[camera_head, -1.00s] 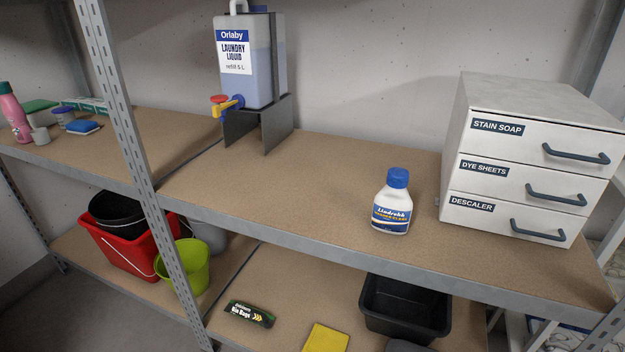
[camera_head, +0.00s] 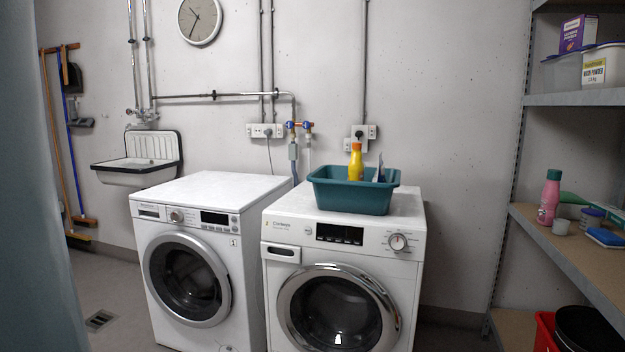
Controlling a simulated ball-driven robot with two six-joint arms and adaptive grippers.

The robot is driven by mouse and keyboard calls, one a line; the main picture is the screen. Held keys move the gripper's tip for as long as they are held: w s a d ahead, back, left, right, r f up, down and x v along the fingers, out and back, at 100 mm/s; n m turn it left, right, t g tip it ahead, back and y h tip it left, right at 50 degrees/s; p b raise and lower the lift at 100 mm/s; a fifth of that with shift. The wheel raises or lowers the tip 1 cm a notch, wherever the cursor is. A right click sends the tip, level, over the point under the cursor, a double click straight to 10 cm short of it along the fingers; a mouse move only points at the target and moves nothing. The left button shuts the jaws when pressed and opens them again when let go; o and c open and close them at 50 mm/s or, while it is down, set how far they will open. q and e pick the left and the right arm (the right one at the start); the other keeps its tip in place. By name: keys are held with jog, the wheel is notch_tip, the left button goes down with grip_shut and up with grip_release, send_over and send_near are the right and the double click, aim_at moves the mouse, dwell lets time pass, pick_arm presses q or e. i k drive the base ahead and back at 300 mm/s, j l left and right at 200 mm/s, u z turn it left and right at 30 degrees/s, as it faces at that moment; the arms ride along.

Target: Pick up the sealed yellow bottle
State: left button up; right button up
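A yellow bottle (camera_head: 355,163) with an orange cap stands upright in a teal basin (camera_head: 350,199). Its lower part is hidden behind the basin's front wall. I cannot tell from here whether it is sealed. The basin sits on top of the right washing machine (camera_head: 342,262). Something small and dark with a pale part shows beside the bottle in the basin, too small to make out. Neither of my grippers is in view.
A second washing machine (camera_head: 198,262) stands to the left, its top clear. Shelves at the right hold a pink bottle (camera_head: 549,198), a blue sponge (camera_head: 605,237) and a washing powder tub (camera_head: 602,66). A wall sink (camera_head: 137,172) and brooms are at the left.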

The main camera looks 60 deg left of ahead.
aim_at(355, 167)
jog(key=u, duration=1.65)
jog(key=i, duration=0.1)
